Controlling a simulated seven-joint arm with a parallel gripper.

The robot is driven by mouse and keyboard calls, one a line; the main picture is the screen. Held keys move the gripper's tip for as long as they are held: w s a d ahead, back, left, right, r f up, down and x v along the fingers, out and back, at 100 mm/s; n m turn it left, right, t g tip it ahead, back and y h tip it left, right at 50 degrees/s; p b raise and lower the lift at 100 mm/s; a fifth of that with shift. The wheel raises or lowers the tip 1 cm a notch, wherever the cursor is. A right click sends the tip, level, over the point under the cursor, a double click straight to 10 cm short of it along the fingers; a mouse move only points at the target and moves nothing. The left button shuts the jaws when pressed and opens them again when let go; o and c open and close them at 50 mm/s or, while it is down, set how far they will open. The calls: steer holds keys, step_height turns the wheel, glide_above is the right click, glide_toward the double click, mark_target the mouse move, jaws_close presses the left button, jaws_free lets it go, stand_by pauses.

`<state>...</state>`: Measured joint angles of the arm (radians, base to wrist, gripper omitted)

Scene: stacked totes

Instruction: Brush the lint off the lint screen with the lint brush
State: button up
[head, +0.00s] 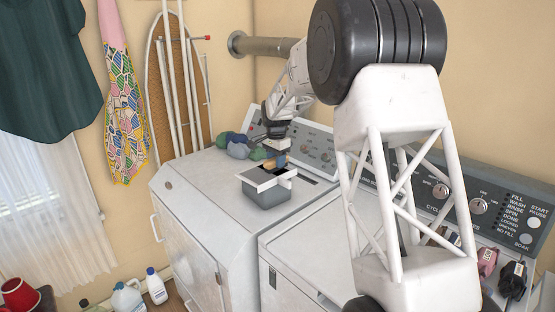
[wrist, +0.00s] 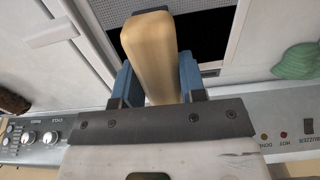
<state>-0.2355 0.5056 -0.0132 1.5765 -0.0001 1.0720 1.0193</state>
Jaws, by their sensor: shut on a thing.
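My gripper (head: 277,159) is shut on the light wooden handle of the lint brush (wrist: 150,50). The handle also shows small and pale in the head view (head: 269,164). In the wrist view the handle points away from me between my blue fingers (wrist: 152,82), and the bristles are hidden. The lint screen (head: 264,184), with a white frame, lies over a grey bin (head: 268,197) on the left machine. In the wrist view its grey mesh (wrist: 212,20) lies beyond the handle, with a black area beside it. I cannot tell whether the brush touches the screen or make out lint.
Rolled blue and green bundles (head: 238,150) lie left of my gripper, near the control panel (head: 312,146). The white left machine (head: 195,190) has free top around the bin. A second machine (head: 305,240) stands to the right. Bottles (head: 156,286) stand on the floor.

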mark_target(271, 160)
steer(key=shift+s+a, duration=0.55)
steer(key=shift+a, duration=0.05)
steer(key=shift+s+a+r, duration=0.15)
steer(key=shift+r, duration=0.4)
steer(key=shift+s+a+r, duration=0.1)
steer(key=shift+s+r, duration=0.05)
steer(key=shift+r, duration=3.25)
steer(key=shift+w+d+f, duration=0.1)
steer(key=shift+w+d, duration=0.1)
steer(key=shift+w, duration=1.05)
steer(key=shift+w+d+f, duration=0.1)
steer(key=shift+w+d, duration=0.05)
steer(key=shift+w, duration=1.05)
